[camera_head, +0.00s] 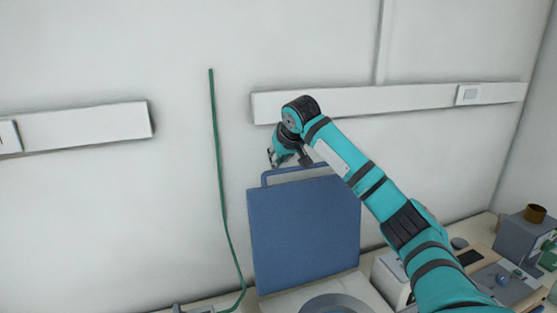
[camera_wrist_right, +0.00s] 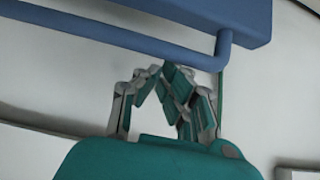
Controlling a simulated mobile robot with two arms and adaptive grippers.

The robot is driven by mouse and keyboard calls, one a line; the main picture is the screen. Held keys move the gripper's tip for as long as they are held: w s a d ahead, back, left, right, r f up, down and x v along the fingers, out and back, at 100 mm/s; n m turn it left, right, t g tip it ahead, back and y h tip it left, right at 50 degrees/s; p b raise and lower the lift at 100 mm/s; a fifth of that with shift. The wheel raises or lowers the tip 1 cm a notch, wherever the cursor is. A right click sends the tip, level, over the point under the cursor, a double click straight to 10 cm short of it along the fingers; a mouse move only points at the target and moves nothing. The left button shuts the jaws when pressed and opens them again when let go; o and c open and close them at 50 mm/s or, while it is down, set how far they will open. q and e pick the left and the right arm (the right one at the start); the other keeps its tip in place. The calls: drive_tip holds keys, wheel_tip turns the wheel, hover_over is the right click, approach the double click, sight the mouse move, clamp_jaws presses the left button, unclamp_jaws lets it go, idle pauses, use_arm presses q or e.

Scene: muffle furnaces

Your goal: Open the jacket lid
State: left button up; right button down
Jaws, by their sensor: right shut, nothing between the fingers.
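The blue jacket lid (camera_head: 305,238) stands upright, raised behind a pale body with a round grey part (camera_head: 338,302) on top. Its blue handle bar (camera_head: 325,167) runs along the lid's upper edge. In the right wrist view the handle (camera_wrist_right: 120,38) and the lid's edge (camera_wrist_right: 245,15) cross the top. My right gripper (camera_head: 273,157) is just above the handle's left end. Its fingers (camera_wrist_right: 168,80) are closed together and empty, with the handle outside them. I cannot tell whether they touch it. My left gripper is in neither view.
A green hose (camera_head: 218,170) hangs along the wall left of the lid. White wall trunking (camera_head: 390,99) runs behind my right arm. A grey box with a brown cylinder (camera_head: 535,214) and small items stand on the bench at right. The wall above is clear.

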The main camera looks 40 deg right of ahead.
drive_tip(key=shift+s+a+f+t+h+b, duration=0.2)
drive_tip(key=shift+s+t+b, duration=0.35)
drive_tip(key=shift+b, duration=0.8)
drive_tip(key=shift+s+a+f+t+h+b, duration=0.15)
drive_tip(key=shift+s+t+b, duration=0.1)
drive_tip(key=shift+s+b, duration=0.8)
drive_tip(key=shift+t+h, duration=0.25)
drive_tip(key=shift+t, duration=0.65)
drive_tip(key=s+b, duration=0.1)
drive_tip(key=s+a+r+b, duration=0.1)
drive_tip(key=s+b, duration=0.1)
drive_tip(key=s+a+b, duration=0.1)
drive_tip(key=s+b, duration=0.1)
drive_tip(key=shift+s+r, duration=0.1)
drive_tip(key=shift+r, duration=0.3)
